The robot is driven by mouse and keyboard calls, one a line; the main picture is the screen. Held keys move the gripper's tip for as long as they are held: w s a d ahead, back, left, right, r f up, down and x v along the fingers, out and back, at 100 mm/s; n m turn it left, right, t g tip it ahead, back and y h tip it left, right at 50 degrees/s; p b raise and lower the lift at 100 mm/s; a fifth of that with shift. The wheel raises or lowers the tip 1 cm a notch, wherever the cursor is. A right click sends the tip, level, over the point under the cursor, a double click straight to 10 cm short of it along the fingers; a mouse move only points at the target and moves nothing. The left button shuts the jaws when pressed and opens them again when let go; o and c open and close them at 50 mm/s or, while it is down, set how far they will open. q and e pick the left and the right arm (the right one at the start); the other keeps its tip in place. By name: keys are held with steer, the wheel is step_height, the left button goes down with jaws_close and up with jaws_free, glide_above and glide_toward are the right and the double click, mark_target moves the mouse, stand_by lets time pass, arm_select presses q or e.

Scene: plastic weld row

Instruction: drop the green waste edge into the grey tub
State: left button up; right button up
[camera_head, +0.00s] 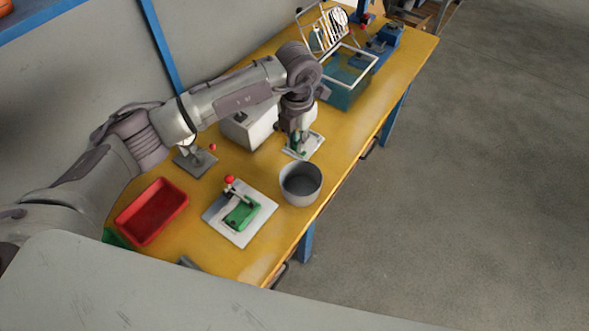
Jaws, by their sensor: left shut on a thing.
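The grey tub (288,194) is a round, open bucket standing upright near the table's front edge, with no contents visible. My left gripper (299,140) is just behind it in the picture, pointing down over a small pale plate (313,147). It is shut on a small green piece, which seems to be the green waste edge (297,150); the fingers hide most of it. I cannot tell whether the piece touches the plate. My right gripper is out of view.
A green part lies in a fixture (240,212) with a red knob, left of the tub. A red bin (151,212), a white machine block (249,130) and a teal open box (347,90) stand on the yellow table (262,262). Open floor lies right.

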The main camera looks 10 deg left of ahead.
arm_select(q)
steer(key=shift+s+f+b, duration=0.25)
steer(key=shift+f+b, duration=0.35)
steer(key=shift+f, duration=0.35)
step_height(320, 180, down, 4)
steer(key=shift+w+b, duration=0.15)
steer(key=shift+b, duration=0.8)
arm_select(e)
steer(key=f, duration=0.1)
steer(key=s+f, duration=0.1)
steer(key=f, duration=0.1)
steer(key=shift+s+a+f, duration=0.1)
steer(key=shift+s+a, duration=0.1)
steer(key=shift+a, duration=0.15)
arm_select(q)
steer(key=o, duration=0.7)
steer(key=shift+o, duration=0.4)
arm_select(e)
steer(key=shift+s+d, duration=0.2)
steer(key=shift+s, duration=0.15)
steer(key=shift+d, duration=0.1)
